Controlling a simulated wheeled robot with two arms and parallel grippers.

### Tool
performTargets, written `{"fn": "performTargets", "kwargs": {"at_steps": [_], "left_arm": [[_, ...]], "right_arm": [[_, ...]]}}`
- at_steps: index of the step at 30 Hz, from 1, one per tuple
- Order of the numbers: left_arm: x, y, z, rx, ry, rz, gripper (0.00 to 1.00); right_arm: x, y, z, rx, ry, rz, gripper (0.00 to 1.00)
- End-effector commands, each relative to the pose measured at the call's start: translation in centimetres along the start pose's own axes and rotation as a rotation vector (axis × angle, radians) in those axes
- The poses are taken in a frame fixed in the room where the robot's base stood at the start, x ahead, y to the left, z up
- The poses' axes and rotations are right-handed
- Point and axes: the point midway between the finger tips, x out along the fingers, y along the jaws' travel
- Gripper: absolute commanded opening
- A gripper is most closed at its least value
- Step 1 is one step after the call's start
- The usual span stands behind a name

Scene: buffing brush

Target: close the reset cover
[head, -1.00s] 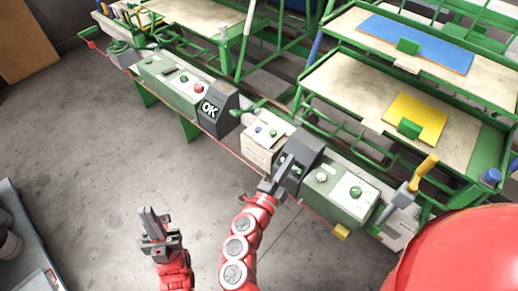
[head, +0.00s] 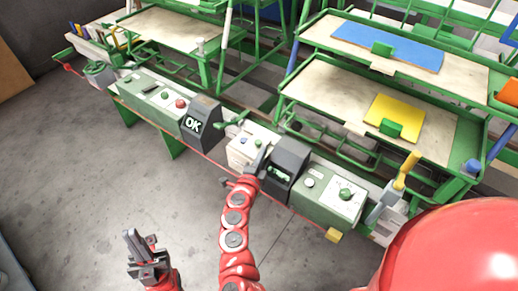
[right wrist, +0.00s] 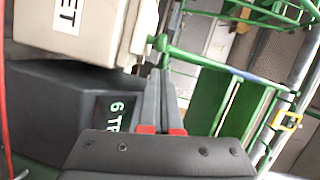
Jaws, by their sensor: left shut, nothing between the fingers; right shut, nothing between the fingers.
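The reset box is a cream-white box (head: 240,154) in the middle of the control row in the head view, with a blue and a green button on top. In the right wrist view it also shows at upper left (right wrist: 85,30), with the letters "ET" readable. A pale panel (right wrist: 145,27) stands at its right edge; I cannot tell for certain that it is the cover, or its angle. My right gripper (head: 263,158) is shut and empty, at the box's right side by the dark display; contact is unclear. My left gripper (head: 137,245) is shut and empty, low over the floor.
A dark display (head: 287,162) with green text stands right of the box, and a green panel with knobs (head: 328,194) is beyond it. An "OK" display (head: 199,122) stands to the left. Green racks with boards (head: 395,112) rise behind. The floor in front is open.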

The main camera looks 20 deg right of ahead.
Motion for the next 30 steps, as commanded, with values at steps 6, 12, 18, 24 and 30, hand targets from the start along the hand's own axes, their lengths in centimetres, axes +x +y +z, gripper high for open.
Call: {"fn": "performTargets", "kwargs": {"at_steps": [6,12,18,24,30], "left_arm": [[0.4,0.0,-0.1,0.0,0.0,0.0,0.0],[0.4,0.0,-0.1,0.0,0.0,0.0,0.0],[0.4,0.0,-0.1,0.0,0.0,0.0,0.0],[0.1,0.0,0.0,0.0,0.0,0.0,0.0],[-1.3,0.1,0.2,0.0,0.0,0.0,0.0]], "right_arm": [[1.4,-0.1,1.3,0.0,0.002,-0.001,0.0],[1.8,-0.1,1.6,0.001,0.004,-0.002,0.0],[1.8,0.0,1.6,0.0,0.004,-0.001,0.0],[1.9,0.0,2.1,0.001,0.002,-0.001,0.0],[2.8,-0.2,4.5,0.001,0.002,-0.001,0.0]]}}
